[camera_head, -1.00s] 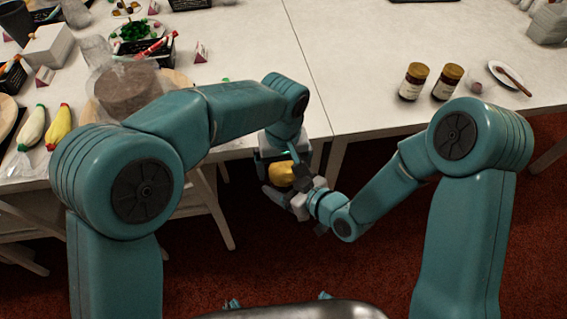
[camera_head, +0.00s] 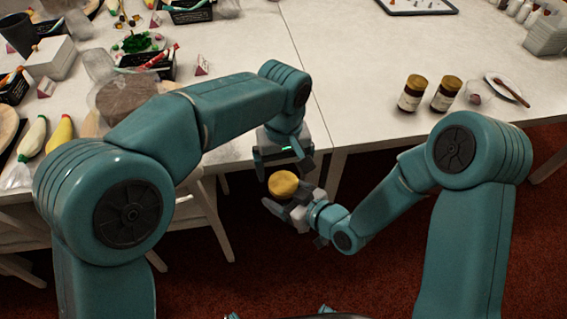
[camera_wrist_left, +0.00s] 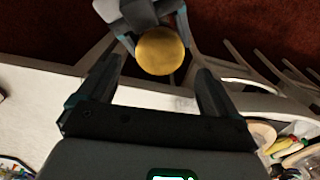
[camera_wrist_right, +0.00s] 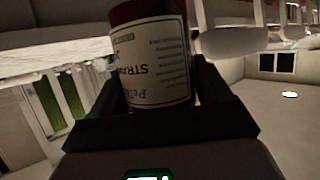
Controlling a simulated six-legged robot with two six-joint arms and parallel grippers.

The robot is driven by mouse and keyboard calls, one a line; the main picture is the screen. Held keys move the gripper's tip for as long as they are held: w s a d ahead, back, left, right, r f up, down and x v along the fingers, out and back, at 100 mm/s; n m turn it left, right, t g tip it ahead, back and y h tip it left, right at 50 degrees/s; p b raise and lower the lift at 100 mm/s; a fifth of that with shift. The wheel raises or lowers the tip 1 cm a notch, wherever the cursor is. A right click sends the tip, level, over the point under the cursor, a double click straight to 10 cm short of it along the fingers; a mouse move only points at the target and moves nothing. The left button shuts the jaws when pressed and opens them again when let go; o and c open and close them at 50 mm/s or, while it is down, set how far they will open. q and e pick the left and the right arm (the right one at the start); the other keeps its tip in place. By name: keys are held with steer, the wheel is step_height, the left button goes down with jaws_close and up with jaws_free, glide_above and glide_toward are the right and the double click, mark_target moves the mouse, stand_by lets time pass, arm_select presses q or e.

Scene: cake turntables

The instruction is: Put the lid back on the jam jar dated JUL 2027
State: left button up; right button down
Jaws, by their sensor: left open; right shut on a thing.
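My right gripper (camera_head: 290,210) is shut on a jam jar and holds it upright off the table, above the red floor. The jar (camera_wrist_right: 152,60) shows in the right wrist view with a white label, upside down there, reading partly "STRAW"; no date is readable. A gold lid (camera_head: 283,184) sits on top of this jar; how tightly cannot be told. The lid (camera_wrist_left: 160,50) also shows in the left wrist view, beyond the fingertips. My left gripper (camera_head: 285,165) is open and empty, just behind and above the lid, apart from it.
Two lidded jam jars, a left one (camera_head: 412,93) and a right one (camera_head: 445,94), stand on the right table (camera_head: 370,60). Beside them are a small glass (camera_head: 474,92) and a plate (camera_head: 497,82) with a brown stick. The left table is crowded. A white chair (camera_head: 205,215) is below.

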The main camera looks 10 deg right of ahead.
mark_target(283, 182)
arm_select(q)
step_height(283, 182, up, 3)
steer(key=n, duration=0.3)
steer(key=shift+f+n, duration=0.1)
steer(key=shift+n, duration=0.3)
step_height(283, 182, down, 8)
steer(key=shift+f, duration=0.1)
steer(key=c, duration=1.1)
steer(key=m, duration=0.6)
steer(key=shift+m, duration=0.4)
